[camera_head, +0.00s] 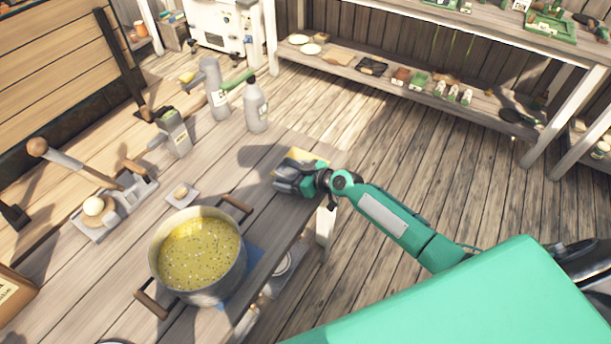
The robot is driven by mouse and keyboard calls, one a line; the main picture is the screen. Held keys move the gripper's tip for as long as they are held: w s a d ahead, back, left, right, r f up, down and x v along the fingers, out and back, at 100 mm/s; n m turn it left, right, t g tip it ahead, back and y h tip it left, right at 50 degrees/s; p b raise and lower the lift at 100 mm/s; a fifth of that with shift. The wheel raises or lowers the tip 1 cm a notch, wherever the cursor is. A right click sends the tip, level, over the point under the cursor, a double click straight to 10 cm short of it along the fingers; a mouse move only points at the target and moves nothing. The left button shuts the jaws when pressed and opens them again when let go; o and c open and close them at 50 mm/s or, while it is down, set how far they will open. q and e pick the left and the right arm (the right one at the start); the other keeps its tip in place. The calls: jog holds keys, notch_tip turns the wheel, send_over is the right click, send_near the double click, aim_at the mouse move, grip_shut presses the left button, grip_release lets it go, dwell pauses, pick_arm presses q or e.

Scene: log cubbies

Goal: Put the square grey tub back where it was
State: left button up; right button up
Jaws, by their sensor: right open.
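My right gripper (284,182) is low over the right edge of the wooden worktable (240,165), its arm coming in from the right. It is open, with a small yellow patch (305,154) just behind it. I cannot tell whether anything sits between its fingers, because the dark gripper body covers that spot. I cannot pick out the square grey tub for certain. A small grey boxy container (175,133) with a label stands farther back on the table, apart from my gripper. My left gripper is not in view.
A large pot of yellow soup (198,255) stands at the table's front. Grey bottles (256,106) stand behind my gripper. A grey holder (112,207) with a pale ball is at left. A low shelf (340,62) lies across the open floor.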

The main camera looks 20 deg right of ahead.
jog(key=b+v, duration=0.1)
jog(key=v, duration=0.9)
jog(key=shift+s+d+b, duration=0.15)
jog(key=shift+b, duration=0.2)
jog(key=shift+s+d+r, duration=0.35)
jog(key=shift+s, duration=0.15)
